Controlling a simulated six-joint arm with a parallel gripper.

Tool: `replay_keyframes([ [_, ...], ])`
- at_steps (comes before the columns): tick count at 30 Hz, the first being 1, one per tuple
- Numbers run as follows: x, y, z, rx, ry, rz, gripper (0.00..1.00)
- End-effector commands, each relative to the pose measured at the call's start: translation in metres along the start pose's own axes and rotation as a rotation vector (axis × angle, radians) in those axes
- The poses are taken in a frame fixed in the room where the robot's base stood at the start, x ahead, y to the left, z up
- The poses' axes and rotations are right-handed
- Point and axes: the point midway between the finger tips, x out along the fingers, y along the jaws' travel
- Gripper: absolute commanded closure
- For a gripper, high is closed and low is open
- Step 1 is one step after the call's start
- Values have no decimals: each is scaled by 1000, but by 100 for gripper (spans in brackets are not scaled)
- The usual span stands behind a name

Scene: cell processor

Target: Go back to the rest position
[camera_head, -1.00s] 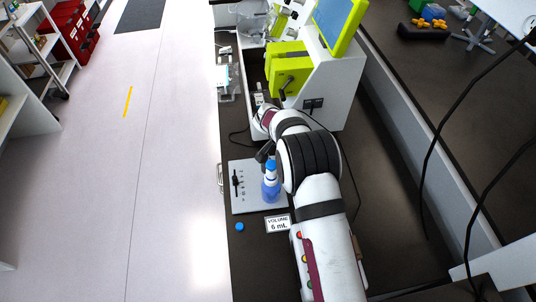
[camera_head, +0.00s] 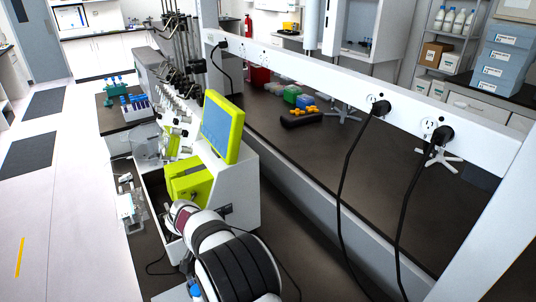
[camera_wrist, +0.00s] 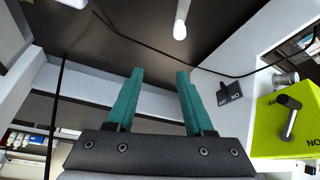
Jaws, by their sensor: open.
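My gripper (camera_wrist: 160,74) is open and empty. Its two teal fingers stand apart in the wrist view, with nothing between them. In the head view my arm reaches up from the bottom edge, and its fingers are hidden there. The cell processor (camera_head: 232,190) is a white machine with a green-framed screen (camera_head: 216,128) and a yellow-green block (camera_head: 187,182). The block shows at the right of the wrist view (camera_wrist: 290,120) with a dark lever on it, apart from the fingers.
Black cables (camera_head: 345,190) hang from a white socket rail (camera_head: 300,75) on the right. The dark bench (camera_head: 300,140) behind the machine is mostly clear, with small coloured items (camera_head: 300,103). A bottle with a blue cap (camera_head: 195,291) is partly cut off below.

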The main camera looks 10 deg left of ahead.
Motion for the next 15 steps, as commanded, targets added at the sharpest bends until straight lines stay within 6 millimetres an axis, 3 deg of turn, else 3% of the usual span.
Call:
replay_keyframes([
  [2, -28, 52, -35, 26, -53, 40, 48],
  [3, -45, 88, -49, 35, -98, 63, 48],
  [5, -72, 148, -60, 46, -172, 88, 48],
  [7, -104, 216, -56, 62, -267, 94, 48],
  [9, -135, 279, -34, 75, -360, 69, 48],
  [12, -167, 340, 17, 88, -466, -1, 48],
  [15, -183, 368, 63, 94, -525, -79, 48],
])
